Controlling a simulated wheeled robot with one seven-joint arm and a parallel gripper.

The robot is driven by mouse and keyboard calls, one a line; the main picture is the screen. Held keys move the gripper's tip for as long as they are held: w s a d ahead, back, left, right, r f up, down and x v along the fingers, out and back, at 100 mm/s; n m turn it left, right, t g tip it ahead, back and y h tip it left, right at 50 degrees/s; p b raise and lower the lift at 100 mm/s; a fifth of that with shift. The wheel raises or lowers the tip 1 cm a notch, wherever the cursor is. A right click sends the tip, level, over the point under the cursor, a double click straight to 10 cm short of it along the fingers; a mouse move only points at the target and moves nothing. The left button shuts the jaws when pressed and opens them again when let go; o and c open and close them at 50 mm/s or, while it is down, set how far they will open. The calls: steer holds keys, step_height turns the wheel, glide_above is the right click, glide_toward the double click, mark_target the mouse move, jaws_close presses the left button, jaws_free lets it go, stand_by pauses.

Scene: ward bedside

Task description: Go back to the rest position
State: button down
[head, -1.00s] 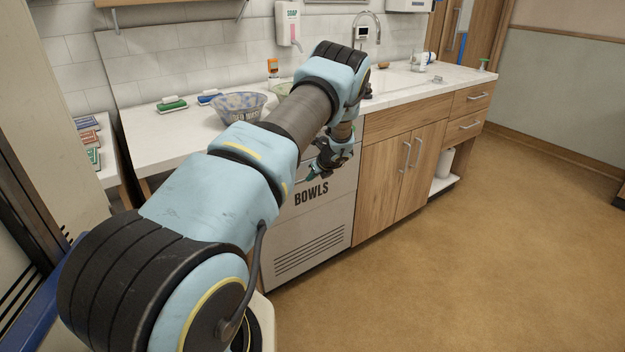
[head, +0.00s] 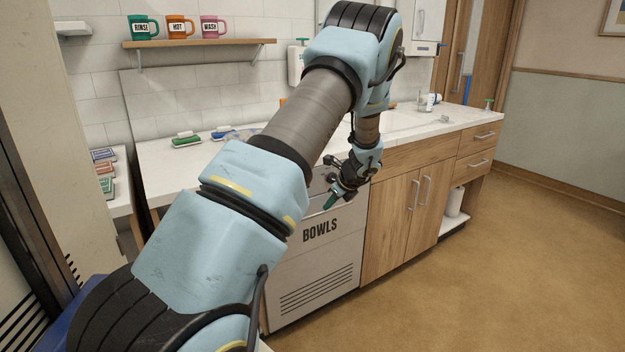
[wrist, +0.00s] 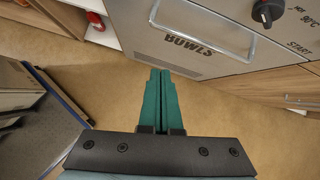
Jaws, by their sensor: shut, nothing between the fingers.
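My gripper (head: 330,200) hangs in front of the grey dishwasher front marked BOWLS (head: 320,232) in the head view. In the wrist view its green fingers (wrist: 161,75) lie together, shut with nothing between them. They point toward the floor and the lower edge of the BOWLS front (wrist: 200,45), apart from it. My arm crosses the middle of the head view and hides part of the counter.
The white counter (head: 400,125) runs along the wall, with a green brush (head: 187,140) and a blue one on it. Mugs stand on a wooden shelf (head: 200,42). Wooden cabinets (head: 395,215) are right of the dishwasher. The brown floor (head: 500,270) at right is clear.

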steer(key=s+a+r+n+g+h, duration=0.1)
steer(key=s+a+r+n, duration=0.3)
steer(key=s+a+n, duration=0.2)
steer(key=s+a+r+n+g+h, duration=0.1)
steer(key=s+a+r+n, duration=0.3)
steer(key=s+n, duration=0.7)
steer(key=s+a+r+n+g+h, duration=0.2)
steer(key=s+a+r+n, duration=0.2)
steer(key=s, duration=1)
steer(key=a+n, duration=0.3)
steer(key=n, duration=0.2)
steer(key=shift+s+a+r, duration=0.15)
steer(key=shift+a+r, duration=0.2)
steer(key=shift+a, duration=0.05)
